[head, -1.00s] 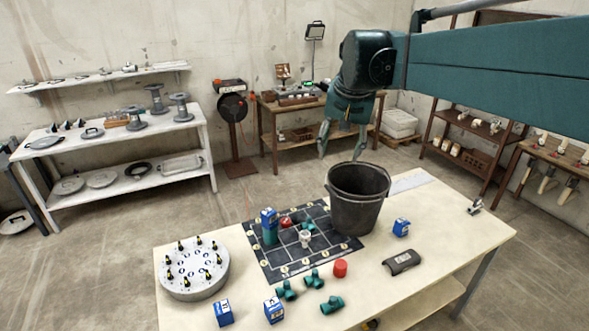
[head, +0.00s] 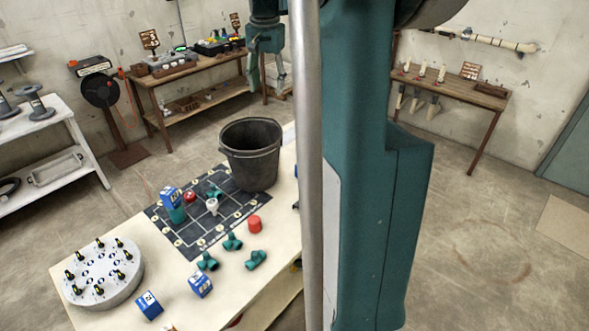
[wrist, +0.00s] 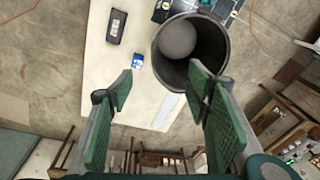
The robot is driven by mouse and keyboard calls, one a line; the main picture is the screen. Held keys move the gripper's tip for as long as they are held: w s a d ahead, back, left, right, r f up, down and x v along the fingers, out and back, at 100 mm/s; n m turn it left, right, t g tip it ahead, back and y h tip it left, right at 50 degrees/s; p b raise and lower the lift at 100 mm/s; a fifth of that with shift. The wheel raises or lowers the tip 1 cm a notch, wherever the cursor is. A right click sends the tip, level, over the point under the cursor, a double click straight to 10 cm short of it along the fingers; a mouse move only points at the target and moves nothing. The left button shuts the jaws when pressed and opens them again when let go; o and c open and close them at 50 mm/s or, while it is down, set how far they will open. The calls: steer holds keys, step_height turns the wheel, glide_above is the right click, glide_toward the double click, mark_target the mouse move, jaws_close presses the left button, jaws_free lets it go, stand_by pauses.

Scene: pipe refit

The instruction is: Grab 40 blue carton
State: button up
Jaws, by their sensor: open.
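Several blue-and-white cartons are in view; I cannot read 40 on any of them. Two cartons, a left one (head: 149,305) and a right one (head: 200,285), stand at the table's front. Another carton (wrist: 137,61) shows in the wrist view beside the bucket; in the head view my arm hides it. My gripper (head: 268,78) is open and empty, high beyond the bucket. In the wrist view my gripper (wrist: 160,76) has its fingers wide apart, above the table's edge.
A black bucket (head: 250,155) stands at the mat's far corner. Teal fittings (head: 232,242), a red cap (head: 254,223) and a round grey flange (head: 103,280) are on the table. A dark case (wrist: 116,26) lies near the wrist-view carton. A workbench (head: 200,82) stands behind.

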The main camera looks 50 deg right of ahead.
steer(key=s+d+f+m+g+y, duration=0.1)
steer(key=d+f+m, duration=0.15)
steer(key=d, duration=0.65)
steer(key=s+d+f+m, duration=0.15)
steer(key=d+f, duration=0.25)
steer(key=d, duration=0.6)
glide_above(302, 165)
steer(key=f, duration=3.4)
steer(key=shift+d+f, duration=0.2)
steer(key=shift+d, duration=0.05)
steer(key=shift+f, duration=0.4)
steer(key=shift+f, duration=1.25)
steer(key=shift+f, duration=0.1)
steer(key=shift+a+f, duration=0.1)
steer(key=shift+f, duration=2.4)
steer(key=shift+c, duration=0.3)
